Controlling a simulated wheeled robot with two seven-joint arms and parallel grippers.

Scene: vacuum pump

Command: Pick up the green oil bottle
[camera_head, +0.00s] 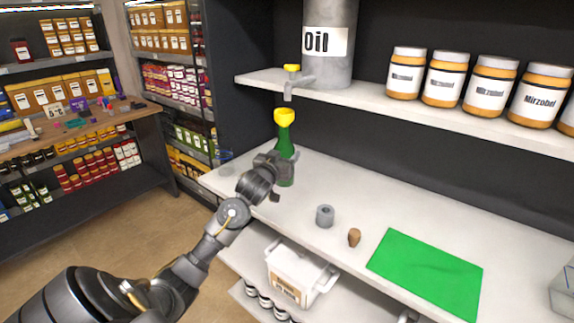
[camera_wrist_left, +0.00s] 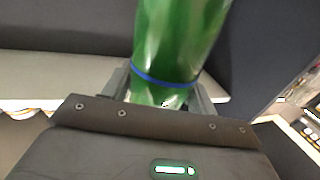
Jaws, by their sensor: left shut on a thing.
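The green oil bottle (camera_head: 284,143) stands upright at the back left of the white counter, below the tap of the oil tank. A yellow funnel (camera_head: 285,117) sits in its neck. My left gripper (camera_head: 279,162) is shut on the lower part of the bottle. In the left wrist view the green bottle (camera_wrist_left: 180,45), with a blue band around it, fills the space between the fingers. I cannot tell whether the bottle's base touches the counter. My right gripper is not in view.
The oil tank (camera_head: 330,60) with its tap (camera_head: 293,82) stands on the shelf above. A grey cylinder (camera_head: 325,216), a cork (camera_head: 354,237) and a green mat (camera_head: 427,272) lie on the counter to the right. Labelled jars (camera_head: 445,79) line the shelf.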

